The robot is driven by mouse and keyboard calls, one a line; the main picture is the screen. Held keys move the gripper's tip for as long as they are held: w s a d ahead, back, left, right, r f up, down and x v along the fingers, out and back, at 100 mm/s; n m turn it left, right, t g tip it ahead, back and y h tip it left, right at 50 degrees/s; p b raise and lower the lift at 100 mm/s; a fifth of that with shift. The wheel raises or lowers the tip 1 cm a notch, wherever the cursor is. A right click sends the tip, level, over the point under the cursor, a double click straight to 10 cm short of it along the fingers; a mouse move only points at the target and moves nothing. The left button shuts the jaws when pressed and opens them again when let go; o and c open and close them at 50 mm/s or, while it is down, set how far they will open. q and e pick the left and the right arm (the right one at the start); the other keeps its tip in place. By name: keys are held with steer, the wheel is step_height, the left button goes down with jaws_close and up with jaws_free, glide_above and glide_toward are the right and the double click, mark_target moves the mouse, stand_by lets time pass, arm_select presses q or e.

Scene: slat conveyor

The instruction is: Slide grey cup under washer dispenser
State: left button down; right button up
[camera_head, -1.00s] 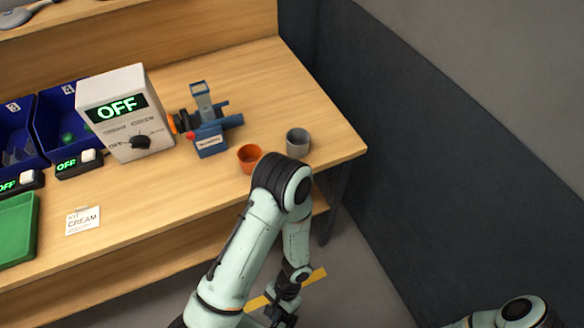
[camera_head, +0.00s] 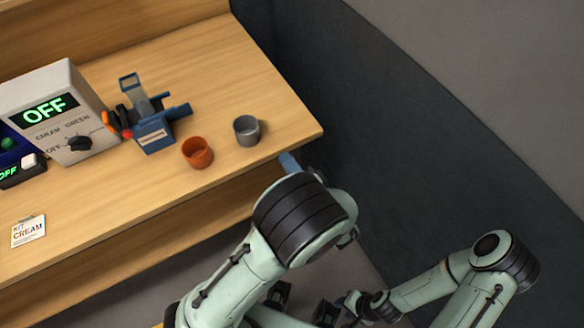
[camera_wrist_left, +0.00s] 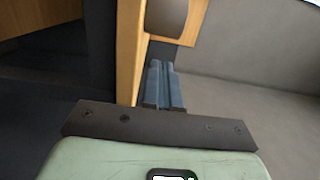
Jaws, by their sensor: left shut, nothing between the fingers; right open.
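The grey cup (camera_head: 246,130) stands upright on the wooden table near its right corner. The blue washer dispenser (camera_head: 150,128), with a white label and an upright frame, stands to its left and farther back. My left gripper (camera_head: 289,162) is just off the table's front right edge, apart from the cup. Its wrist hides most of it. The left wrist view shows its blue fingers (camera_wrist_left: 164,84) closed together and empty, pointing along the table edge towards a dark grey rounded object (camera_wrist_left: 166,14), apparently the cup. My right gripper (camera_head: 303,304) is open, low in front of the table.
An orange cup (camera_head: 197,152) stands just left of the grey cup, near the front edge. A control box (camera_head: 50,112) reading OFF stands left of the dispenser. A KIT CREAM card (camera_head: 28,231) lies at front left. A dark wall (camera_head: 400,130) rises right of the table.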

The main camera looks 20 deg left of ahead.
mark_target(256, 138)
arm_select(q)
steer(key=x, duration=0.5)
steer(key=shift+a+p, duration=0.4)
steer(key=shift+s+a, duration=0.2)
steer(key=shift+a, duration=0.85)
steer(key=shift+s+a, duration=0.1)
steer(key=shift+a, duration=0.45)
arm_select(e)
steer(key=shift+w+r, duration=0.25)
steer(key=shift+r, duration=0.2)
steer(key=shift+w+r, duration=0.2)
steer(key=shift+r, duration=0.25)
